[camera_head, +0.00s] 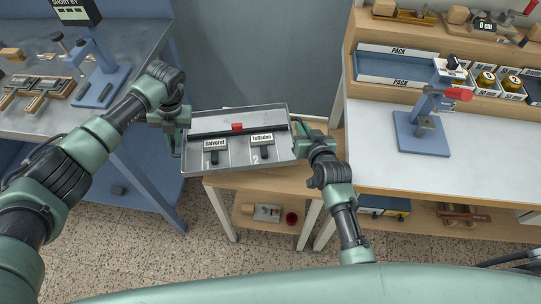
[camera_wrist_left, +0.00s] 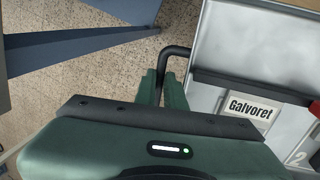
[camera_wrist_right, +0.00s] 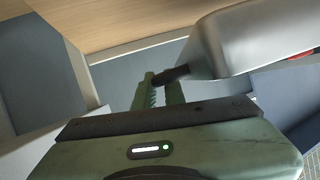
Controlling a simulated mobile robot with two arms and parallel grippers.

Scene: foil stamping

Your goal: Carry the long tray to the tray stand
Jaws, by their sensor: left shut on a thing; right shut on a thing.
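The long grey metal tray (camera_head: 240,158) is level in the head view. It carries a dark bar, a small red block (camera_head: 237,127) and two labelled cards, one reading Galvoret (camera_head: 215,144). My left gripper (camera_head: 178,142) is shut on the black handle (camera_wrist_left: 178,52) at the tray's left end. My right gripper (camera_head: 299,130) is shut on the dark handle (camera_wrist_right: 172,75) at its right end. A small wooden stand (camera_head: 260,187) shows below and behind the tray; I cannot tell whether the tray touches it.
A metal-topped blue bench (camera_head: 130,40) with tools is at the left. A white-topped workbench (camera_head: 375,160) with a blue press (camera_head: 425,135) is close at the right. The stand's lower shelf holds small items. Speckled floor (camera_head: 175,250) is open in front.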

